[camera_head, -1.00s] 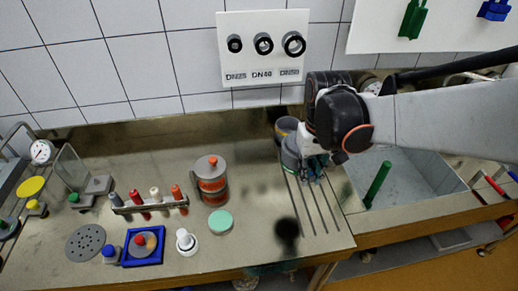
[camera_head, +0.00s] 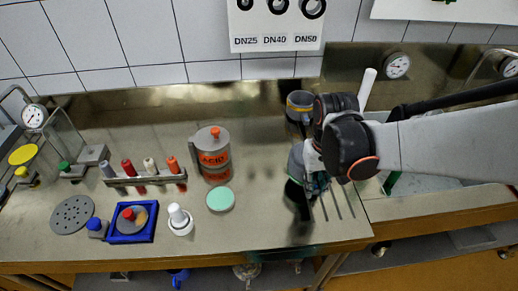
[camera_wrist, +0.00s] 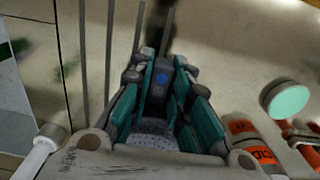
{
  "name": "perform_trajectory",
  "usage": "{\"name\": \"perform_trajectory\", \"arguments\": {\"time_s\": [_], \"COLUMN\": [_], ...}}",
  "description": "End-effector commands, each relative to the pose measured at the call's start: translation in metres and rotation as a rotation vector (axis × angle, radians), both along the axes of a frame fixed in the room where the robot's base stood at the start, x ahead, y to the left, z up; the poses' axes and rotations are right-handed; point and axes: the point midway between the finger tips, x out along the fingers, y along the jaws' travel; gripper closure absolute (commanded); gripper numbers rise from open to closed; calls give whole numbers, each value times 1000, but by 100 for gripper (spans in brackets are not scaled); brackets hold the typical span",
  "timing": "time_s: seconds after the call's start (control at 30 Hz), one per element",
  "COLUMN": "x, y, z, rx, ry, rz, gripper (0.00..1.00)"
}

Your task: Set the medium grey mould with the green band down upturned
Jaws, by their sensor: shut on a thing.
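My gripper (camera_head: 314,184) is over the grooved drainer part of the worktop, beside the sink. It is shut on a grey mould (camera_head: 296,163), which shows on the left side of the fingers, with dark green at its lower edge. The arm and fingers hide part of it. In the wrist view my gripper (camera_wrist: 160,95) has teal finger pads, and a grey perforated surface of the mould (camera_wrist: 152,132) shows between them. I cannot tell for sure whether the mould touches the worktop.
A grey mould with a yellow band (camera_head: 299,103) stands behind the held one. An acid jug (camera_head: 212,157) and a mint-green disc (camera_head: 220,199) are to the left. A blue tray (camera_head: 116,236) is at the front left. Worktop (camera_head: 258,170) between jug and drainer is clear.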

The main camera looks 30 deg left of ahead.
Motion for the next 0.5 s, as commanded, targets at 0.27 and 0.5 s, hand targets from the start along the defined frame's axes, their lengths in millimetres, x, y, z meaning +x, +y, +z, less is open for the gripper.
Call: {"name": "perform_trajectory", "arguments": {"time_s": [0.27, 0.5], "x": [-11, -17], "y": [4, 6], "z": [-22, -45], "rx": [0, 0], "ry": [0, 0], "rz": [13, 15], "gripper": [100, 100]}}
